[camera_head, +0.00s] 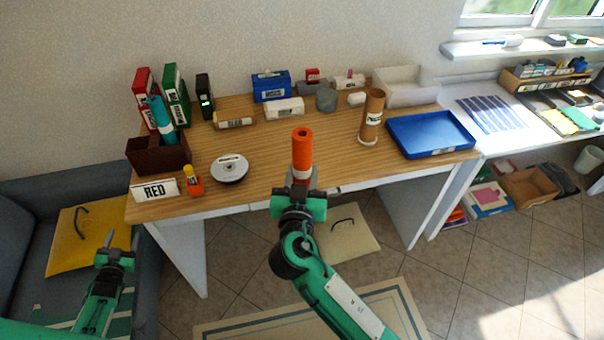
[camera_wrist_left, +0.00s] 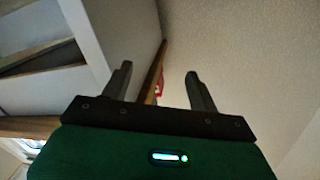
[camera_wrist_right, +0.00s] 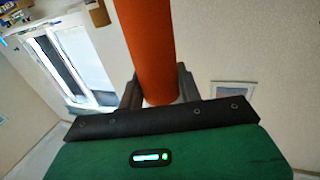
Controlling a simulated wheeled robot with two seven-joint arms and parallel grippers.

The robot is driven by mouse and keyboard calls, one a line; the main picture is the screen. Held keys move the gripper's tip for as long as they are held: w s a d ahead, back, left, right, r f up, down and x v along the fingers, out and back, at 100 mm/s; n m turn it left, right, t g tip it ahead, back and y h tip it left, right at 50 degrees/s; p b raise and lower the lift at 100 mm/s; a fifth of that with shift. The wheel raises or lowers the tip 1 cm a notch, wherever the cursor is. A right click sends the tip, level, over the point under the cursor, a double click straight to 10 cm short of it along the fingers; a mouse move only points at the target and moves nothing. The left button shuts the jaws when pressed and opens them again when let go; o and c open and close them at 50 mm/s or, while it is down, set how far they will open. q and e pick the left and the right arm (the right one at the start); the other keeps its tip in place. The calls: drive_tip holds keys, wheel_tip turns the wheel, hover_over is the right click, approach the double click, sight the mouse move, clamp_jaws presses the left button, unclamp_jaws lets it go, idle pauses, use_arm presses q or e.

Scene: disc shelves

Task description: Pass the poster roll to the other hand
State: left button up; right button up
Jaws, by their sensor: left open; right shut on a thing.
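The orange poster roll (camera_head: 302,148) stands upright in my right gripper (camera_head: 302,183), which is shut around its lower part. The roll is held at the front edge of the wooden desk in the head view. In the right wrist view the roll (camera_wrist_right: 148,45) rises between the two fingers. My left gripper (camera_head: 111,243) is open and empty at the lower left, in front of the sofa and well apart from the roll. In the left wrist view its two fingers (camera_wrist_left: 158,88) are spread with nothing between them.
The desk (camera_head: 265,160) holds a disc spindle (camera_head: 230,168), a RED sign (camera_head: 155,190), a brown box (camera_head: 160,155), a brown tube (camera_head: 371,115) and a blue tray (camera_head: 432,134). Binders stand at the back left. The sofa (camera_head: 40,205) is at left. The space between my grippers looks clear.

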use_arm(q)
drive_tip(key=s+d+f+g, duration=0.3)
drive_tip(key=s+d+f, duration=0.25)
drive_tip(key=f, duration=0.25)
drive_tip(key=s+d+f+g+h, duration=0.1)
drive_tip(key=s+d+f+g, duration=0.1)
drive_tip(key=s+d+f, duration=0.5)
drive_tip(key=s+d+f+g, duration=0.3)
drive_tip(key=s+f, duration=0.2)
drive_tip(key=f, duration=0.3)
drive_tip(key=s+d+f+g+h, duration=0.1)
drive_tip(key=s+d+f+g, duration=0.3)
drive_tip(key=s+d, duration=0.5)
drive_tip(key=s+d+f+g+h, duration=0.1)
drive_tip(key=s+d+f+g, duration=0.2)
drive_tip(key=s, duration=1.4)
drive_tip(key=d+f, duration=0.4)
drive_tip(key=d, duration=0.3)
drive_tip(key=shift+s+d+g, duration=0.15)
drive_tip(key=shift+d+g, duration=0.05)
drive_tip(key=shift+g, duration=0.2)
